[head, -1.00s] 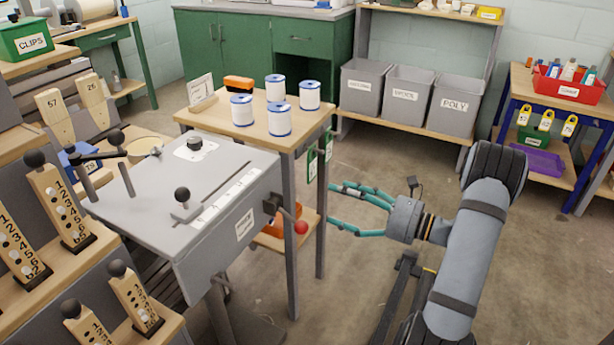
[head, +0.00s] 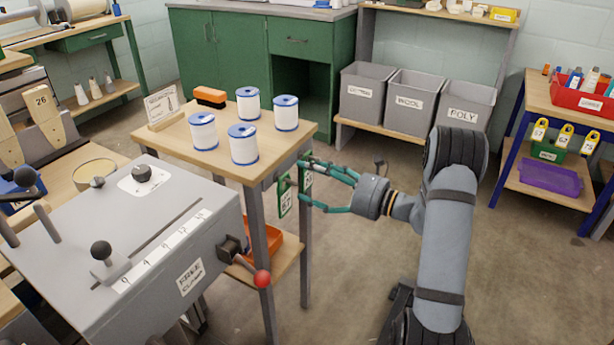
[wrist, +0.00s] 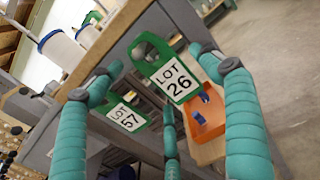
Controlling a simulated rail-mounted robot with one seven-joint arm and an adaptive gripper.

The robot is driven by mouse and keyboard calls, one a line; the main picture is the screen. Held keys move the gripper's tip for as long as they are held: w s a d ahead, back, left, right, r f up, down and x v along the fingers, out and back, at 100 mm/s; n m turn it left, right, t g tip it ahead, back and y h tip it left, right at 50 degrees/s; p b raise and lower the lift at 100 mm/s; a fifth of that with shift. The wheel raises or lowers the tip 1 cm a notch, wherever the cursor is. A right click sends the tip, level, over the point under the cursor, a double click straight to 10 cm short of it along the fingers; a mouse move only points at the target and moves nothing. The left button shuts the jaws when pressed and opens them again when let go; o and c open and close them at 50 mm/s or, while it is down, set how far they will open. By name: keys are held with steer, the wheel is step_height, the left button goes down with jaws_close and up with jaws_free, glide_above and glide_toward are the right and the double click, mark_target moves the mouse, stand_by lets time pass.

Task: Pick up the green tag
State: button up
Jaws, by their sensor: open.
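Two green tags with white labels hang on the side of the wooden-topped table. In the wrist view, one reads LOT 26 (wrist: 172,76) and the other LOT 57 (wrist: 124,117). In the head view, one tag (head: 285,198) hangs nearer the front and another (head: 307,169) is partly behind my fingers. My gripper (head: 306,182) is open, its teal fingers pointing at the tags. In the wrist view, my gripper (wrist: 158,68) has the LOT 26 tag between its spread left and right fingertips. The LOT 57 tag is lower left. I cannot tell whether any finger touches a tag.
White spools (head: 243,144) stand on the tabletop (head: 180,138) above the tags. A grey machine (head: 140,230) with a red-knobbed lever (head: 262,279) is front left. An orange bin (head: 262,250) sits on the lower shelf. Floor to the right is clear.

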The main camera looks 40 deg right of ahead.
steer(key=shift+w, duration=0.15)
steer(key=shift+c, duration=1.3)
steer(key=c, duration=0.7)
steer(key=shift+c, duration=0.6)
steer(key=shift+r, duration=0.15)
